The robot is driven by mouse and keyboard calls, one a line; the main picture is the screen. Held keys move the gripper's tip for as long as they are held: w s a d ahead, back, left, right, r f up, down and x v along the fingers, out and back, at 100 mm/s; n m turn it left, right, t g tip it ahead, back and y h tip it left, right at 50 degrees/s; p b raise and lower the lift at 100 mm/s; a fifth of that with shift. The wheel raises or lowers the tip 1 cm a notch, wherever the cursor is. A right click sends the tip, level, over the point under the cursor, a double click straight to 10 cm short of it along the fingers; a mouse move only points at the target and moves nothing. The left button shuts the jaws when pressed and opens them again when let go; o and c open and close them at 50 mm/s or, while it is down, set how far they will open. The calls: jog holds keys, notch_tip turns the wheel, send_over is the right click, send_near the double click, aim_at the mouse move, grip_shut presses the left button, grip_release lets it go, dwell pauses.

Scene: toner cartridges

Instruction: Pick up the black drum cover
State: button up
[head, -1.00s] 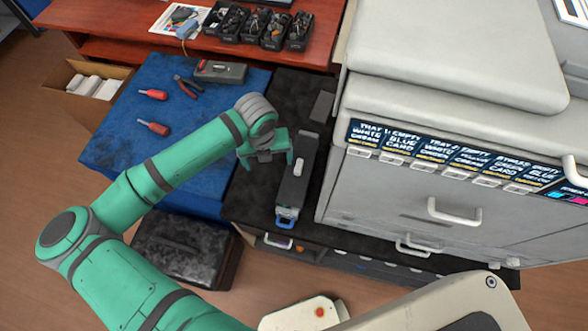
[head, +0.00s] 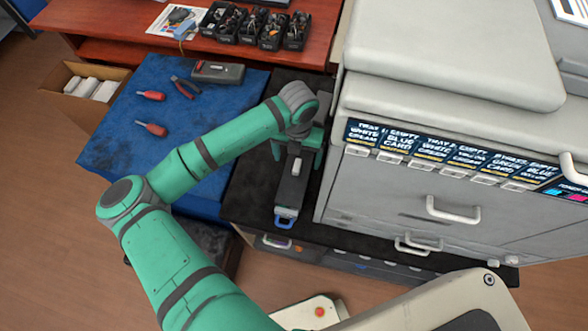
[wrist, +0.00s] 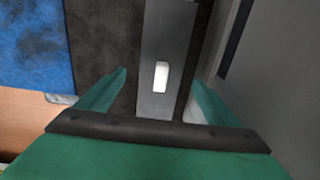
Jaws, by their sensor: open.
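A long dark grey cartridge-like unit (head: 291,193) with a white tab and a blue end handle lies on the black bench top beside the printer. A small flat black piece (head: 325,101) is just beyond it, partly hidden by my wrist. I cannot tell for sure which is the drum cover. My gripper (head: 297,156) is open over the far part of the long unit, fingers on either side of it in view. In the wrist view, the long unit (wrist: 167,105) and its white tab run between my open fingers (wrist: 158,76). I cannot tell the height gap.
The large grey printer (head: 400,190) stands close on the right of my gripper. A blue mat (head: 115,130) on the left holds two red screwdrivers, pliers and a grey box. Black bins (head: 255,27) stand on the red desk behind. The black bench top left of the unit is clear.

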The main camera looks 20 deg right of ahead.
aim_at(297, 164)
jog(key=shift+s+f, duration=0.2)
jog(key=shift+f, duration=2.15)
jog(key=c, duration=1.2)
jog(key=shift+o, duration=0.2)
jog(key=shift+r, duration=0.1)
